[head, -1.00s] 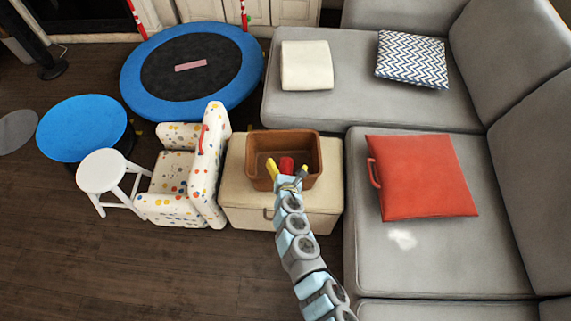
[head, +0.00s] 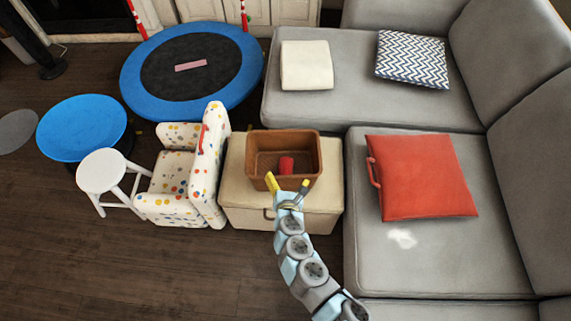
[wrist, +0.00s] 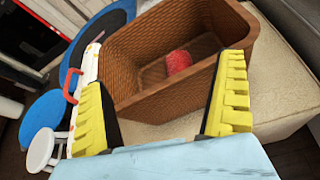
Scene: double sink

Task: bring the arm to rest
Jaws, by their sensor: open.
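My gripper (head: 288,184) is open and empty, with yellow fingertips, just in front of the near wall of a brown woven basket (head: 262,143). In the wrist view the two fingers of my gripper (wrist: 168,108) are spread wide, and the basket (wrist: 135,55) stands beyond them. A red object (head: 286,164) lies inside the basket on its floor, apart from the fingers. It also shows in the wrist view (wrist: 178,61) near the basket's far side. My arm reaches up from the bottom of the head view.
The basket stands on a cream storage ottoman (head: 240,200). A spotted armchair (head: 172,172) is to its left, a grey sofa (head: 430,265) with a red cushion (head: 418,177) to its right. A blue-rimmed trampoline (head: 140,85) is behind. Dark floor in front is clear.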

